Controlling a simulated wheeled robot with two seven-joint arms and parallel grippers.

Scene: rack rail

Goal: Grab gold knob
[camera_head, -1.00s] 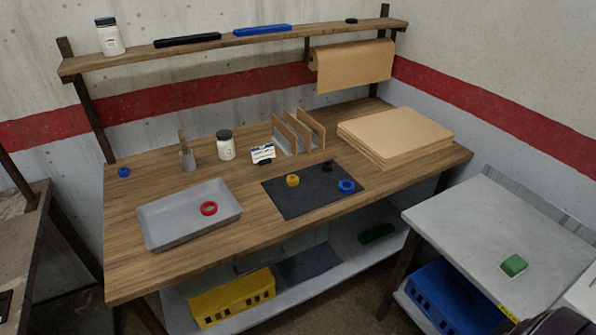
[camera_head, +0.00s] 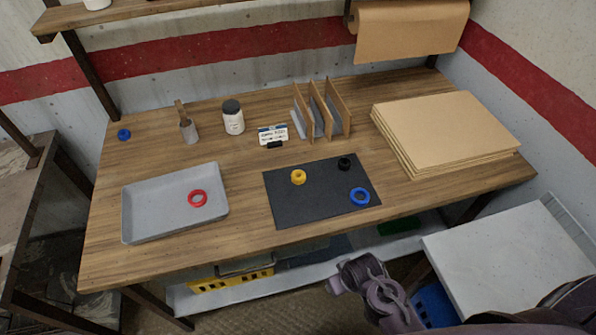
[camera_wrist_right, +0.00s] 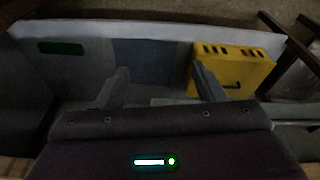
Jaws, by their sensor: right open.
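A black knob (camera_head: 344,163) and a larger blue ring (camera_head: 360,197) share the mat. My right arm shows at the lower right of the head view, in front of the bench and apart from the gold knob. My right gripper (camera_wrist_right: 163,85) is open and empty in the right wrist view, facing the lower shelf. The gold knob is not in the wrist view. My left gripper is not in view.
A grey tray (camera_head: 136,215) with a red ring (camera_head: 197,198) lies left of the mat. A yellow crate (camera_wrist_right: 235,70) is on the lower shelf.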

